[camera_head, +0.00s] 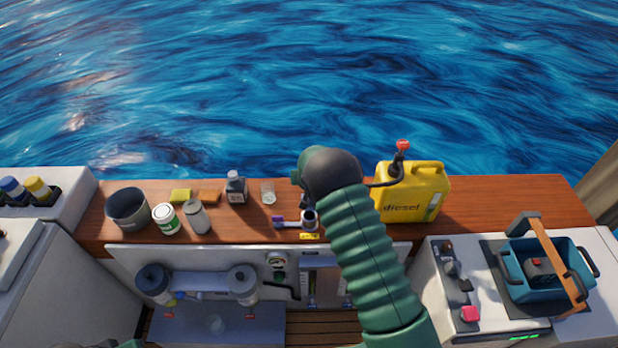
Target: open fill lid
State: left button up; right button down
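A small round fitting with a pale rim and dark opening (310,218) sits at the front edge of the wooden counter, above a small yellow label (309,236). It may be the fill opening; I cannot tell whether its lid is open. A purple-ended piece (278,221) lies just left of it. My green ribbed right arm reaches up from the bottom, its dark rounded end just above and right of the fitting. That arm hides my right gripper's fingers, so its state and any contact are unclear. My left gripper is not in view.
A yellow diesel can (413,195) with a dark spout stands right of my arm. A dark pot (127,207), a white-green jar (165,218), a grey canister (197,216) and a dark bottle (236,188) stand left. A teal toolbox (540,285) sits far right. Water lies behind.

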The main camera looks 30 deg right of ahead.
jog(key=shift+f, duration=0.25)
jog(key=c, duration=1.4)
grip_release()
jog(key=shift+o, duration=1.4)
jog(key=shift+f, duration=0.1)
jog(key=shift+o, duration=1)
jog(key=shift+w+f, duration=0.15)
jog(key=shift+w, duration=0.05)
jog(key=shift+w+d, duration=0.2)
jog(key=shift+s+r, duration=0.2)
jog(key=shift+r, duration=0.05)
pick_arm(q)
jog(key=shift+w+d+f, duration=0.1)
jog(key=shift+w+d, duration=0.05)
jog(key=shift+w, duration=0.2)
pick_arm(e)
jog(key=v, duration=1.6)
